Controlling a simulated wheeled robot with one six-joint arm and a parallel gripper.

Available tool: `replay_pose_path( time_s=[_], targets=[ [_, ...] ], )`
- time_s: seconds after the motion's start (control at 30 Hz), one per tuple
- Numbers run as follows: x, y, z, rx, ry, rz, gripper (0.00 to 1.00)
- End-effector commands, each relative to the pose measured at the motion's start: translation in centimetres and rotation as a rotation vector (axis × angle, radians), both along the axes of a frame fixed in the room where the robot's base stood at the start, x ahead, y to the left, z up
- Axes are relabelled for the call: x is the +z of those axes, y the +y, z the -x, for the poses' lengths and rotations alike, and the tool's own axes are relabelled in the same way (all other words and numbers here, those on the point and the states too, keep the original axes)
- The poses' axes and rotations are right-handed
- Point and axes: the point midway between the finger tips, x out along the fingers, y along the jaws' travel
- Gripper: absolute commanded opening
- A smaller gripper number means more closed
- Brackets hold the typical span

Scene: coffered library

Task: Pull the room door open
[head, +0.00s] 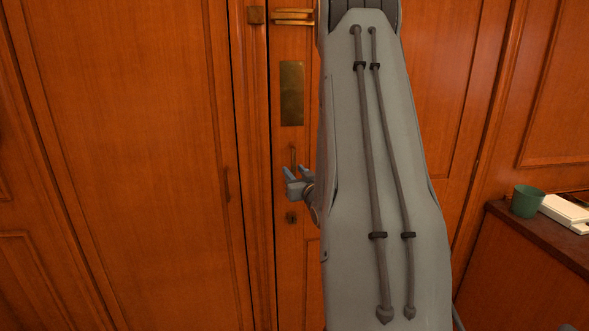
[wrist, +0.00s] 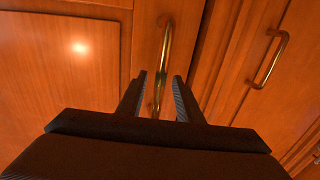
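The wooden room door (head: 292,60) stands closed in the head view, partly hidden behind my arm. It carries a brass plate and, below that, a slim vertical brass pull handle (head: 293,157). My gripper (head: 290,183) is at the lower end of this handle, its blue-grey fingers pointing at the door. In the wrist view the curved brass handle (wrist: 165,50) runs down between the two dark fingers of my gripper (wrist: 160,78). The fingers are apart, with a gap on each side of the handle.
A second handle (wrist: 270,60) is on the neighbouring panel in the wrist view. A brass plate (head: 291,93) and a keyhole fitting (head: 291,218) are on the door. At the right, a cabinet (head: 535,240) holds a green cup (head: 526,201) and a white object (head: 565,212).

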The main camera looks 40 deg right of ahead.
Motion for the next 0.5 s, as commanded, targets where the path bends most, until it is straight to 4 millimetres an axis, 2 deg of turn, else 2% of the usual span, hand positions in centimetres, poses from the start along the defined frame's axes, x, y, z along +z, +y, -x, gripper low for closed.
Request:
replay_pose_path(
  time_s=[0.17,0.43,0.5],
  targets=[
    [-0.01,-0.42,-1.17,0.000,0.001,0.000,0.33],
    [-0.03,-0.48,-1.34,0.000,0.000,0.000,0.33],
    [-0.03,-0.48,-1.33,0.000,0.001,0.000,0.22]
  ],
)
